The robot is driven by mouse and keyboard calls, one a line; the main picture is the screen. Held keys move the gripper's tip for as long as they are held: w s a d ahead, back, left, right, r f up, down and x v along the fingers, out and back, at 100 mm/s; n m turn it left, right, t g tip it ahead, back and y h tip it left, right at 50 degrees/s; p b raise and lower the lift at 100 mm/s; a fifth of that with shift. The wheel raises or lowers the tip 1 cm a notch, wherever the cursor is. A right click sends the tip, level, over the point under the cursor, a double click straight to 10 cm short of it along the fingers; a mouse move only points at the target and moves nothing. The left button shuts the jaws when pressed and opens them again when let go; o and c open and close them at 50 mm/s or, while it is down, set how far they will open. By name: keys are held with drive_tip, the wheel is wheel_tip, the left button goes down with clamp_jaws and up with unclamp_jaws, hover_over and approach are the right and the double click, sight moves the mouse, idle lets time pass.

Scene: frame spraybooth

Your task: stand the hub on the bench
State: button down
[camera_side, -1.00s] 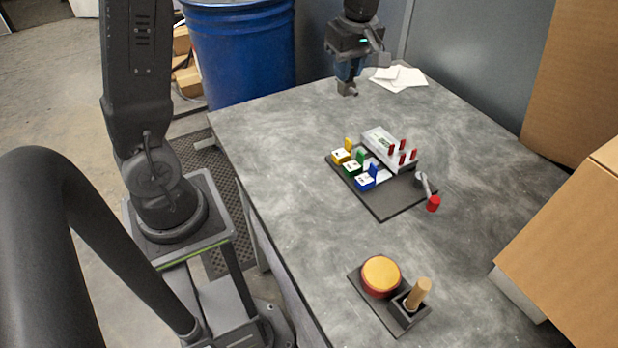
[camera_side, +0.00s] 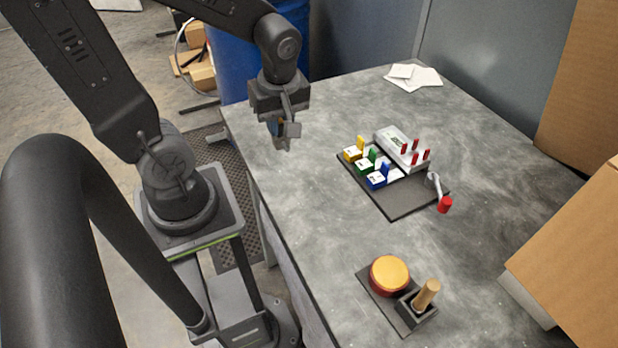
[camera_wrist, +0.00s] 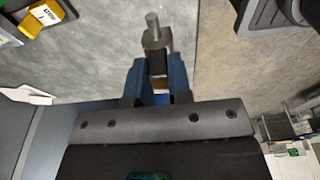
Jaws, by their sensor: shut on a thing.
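My gripper (camera_side: 280,128) is over the left side of the bench (camera_side: 300,190), near its far left corner. Its blue fingers show in the wrist view (camera_wrist: 156,80) and are shut on a small grey piece that looks like the hub (camera_wrist: 154,38). The hub has a blocky grey body and a round stub that points away from the fingers. In the side view the hub (camera_side: 292,130) shows small at the fingertips. It looks held above the bench, but I cannot tell how high.
A dark board (camera_side: 405,208) carries yellow, green and blue boxes, a white block with red pegs and a red-handled crank (camera_side: 444,204). A round yellow-topped button (camera_side: 389,274) and a wooden peg (camera_side: 427,294) stand nearer. Papers (camera_side: 415,77) lie at the back. Left-middle bench is clear.

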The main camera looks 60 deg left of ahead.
drive_tip(key=shift+w+d+f, duration=0.45)
drive_tip(key=shift+d+f, duration=0.8)
drive_tip(key=shift+f, duration=0.2)
drive_tip(key=shift+w+d+f, duration=0.4)
drive_tip(key=shift+d+f, duration=0.8)
drive_tip(key=shift+f, duration=0.25)
drive_tip(key=shift+w+d+f, duration=0.45)
drive_tip(key=shift+d+f, duration=0.8)
drive_tip(key=shift+f, duration=0.2)
drive_tip(key=shift+f, duration=0.15)
drive_tip(key=c, duration=1.1)
unclamp_jaws()
drive_tip(key=shift+o, duration=0.2)
